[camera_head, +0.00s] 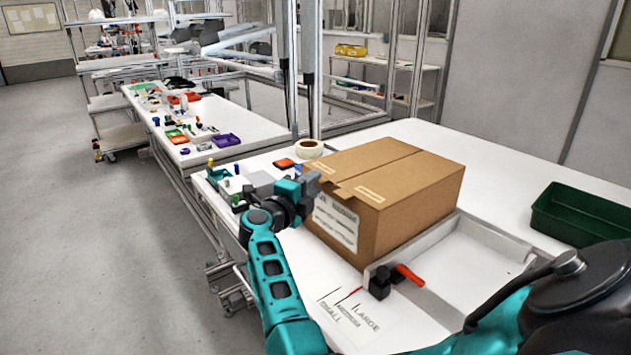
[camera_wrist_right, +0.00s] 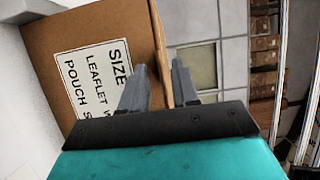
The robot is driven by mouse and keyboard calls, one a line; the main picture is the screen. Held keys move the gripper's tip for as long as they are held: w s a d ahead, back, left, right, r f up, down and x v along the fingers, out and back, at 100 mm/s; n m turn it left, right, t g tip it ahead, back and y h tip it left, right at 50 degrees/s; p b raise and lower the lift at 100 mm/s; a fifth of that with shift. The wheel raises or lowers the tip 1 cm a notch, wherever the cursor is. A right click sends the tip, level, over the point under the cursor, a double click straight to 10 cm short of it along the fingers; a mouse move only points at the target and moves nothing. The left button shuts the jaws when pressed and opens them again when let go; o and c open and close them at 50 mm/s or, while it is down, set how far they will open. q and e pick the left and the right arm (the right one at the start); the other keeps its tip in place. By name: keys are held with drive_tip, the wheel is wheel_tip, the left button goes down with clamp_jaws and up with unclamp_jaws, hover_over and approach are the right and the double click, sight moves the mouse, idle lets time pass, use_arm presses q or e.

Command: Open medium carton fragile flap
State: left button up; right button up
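The brown carton (camera_head: 415,205) stands on the white table, its top flaps (camera_head: 375,165) lying flat with a seam between them. A white printed label (camera_head: 337,222) is on its front face. That label also shows in the right wrist view (camera_wrist_right: 98,80).
A tape roll (camera_head: 310,149) and small parts lie behind and left of the carton. A black tool with a red handle (camera_head: 410,275) is in front, by a low tray wall (camera_head: 435,240). A green bin (camera_head: 580,213) stands at the right. The table behind the carton is clear.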

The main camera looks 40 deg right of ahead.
drive_tip(key=shift+w+d, duration=0.1)
drive_tip(key=shift+d, duration=0.25)
drive_tip(key=shift+c, duration=0.3)
clamp_jaws()
idle(1.0)
